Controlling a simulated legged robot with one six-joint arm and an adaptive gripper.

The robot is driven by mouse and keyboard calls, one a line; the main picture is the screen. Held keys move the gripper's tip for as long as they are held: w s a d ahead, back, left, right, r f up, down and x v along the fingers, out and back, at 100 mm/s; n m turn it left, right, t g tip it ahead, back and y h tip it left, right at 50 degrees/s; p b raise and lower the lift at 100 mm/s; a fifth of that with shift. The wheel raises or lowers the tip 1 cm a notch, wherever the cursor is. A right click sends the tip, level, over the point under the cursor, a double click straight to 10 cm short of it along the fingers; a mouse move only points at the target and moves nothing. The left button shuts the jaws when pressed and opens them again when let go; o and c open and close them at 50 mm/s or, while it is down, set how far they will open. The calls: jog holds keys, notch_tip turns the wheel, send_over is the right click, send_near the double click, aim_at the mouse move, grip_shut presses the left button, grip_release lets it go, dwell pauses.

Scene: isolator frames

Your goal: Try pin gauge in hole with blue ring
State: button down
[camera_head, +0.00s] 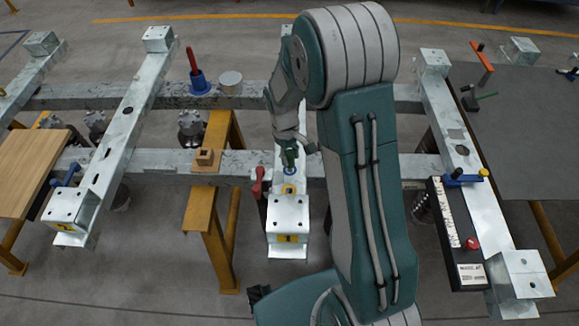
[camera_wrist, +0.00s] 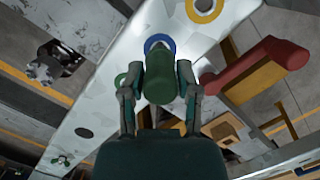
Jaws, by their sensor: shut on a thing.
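My gripper (camera_wrist: 160,80) is shut on the green handle of the pin gauge (camera_wrist: 159,88), with one finger on each side. In the head view my gripper (camera_head: 289,158) is over the middle metal beam (camera_head: 287,218). The blue ring (camera_wrist: 159,42) lies on this beam, just beyond the handle in the wrist view. It also shows in the head view (camera_head: 289,189), just below the gripper. The handle hides most of the gauge's pin, so I cannot tell whether its tip is above the hole or in it.
A yellow ring (camera_wrist: 204,8) and a green ring (camera_wrist: 120,79) mark other spots on the beam. A red-handled clamp (camera_wrist: 255,66) stands close to the right in the wrist view. A blue holder with a red handle (camera_head: 196,78) and a grey cylinder (camera_head: 231,82) stand on the rear beam.

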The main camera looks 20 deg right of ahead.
jog(key=shift+r, duration=3.75)
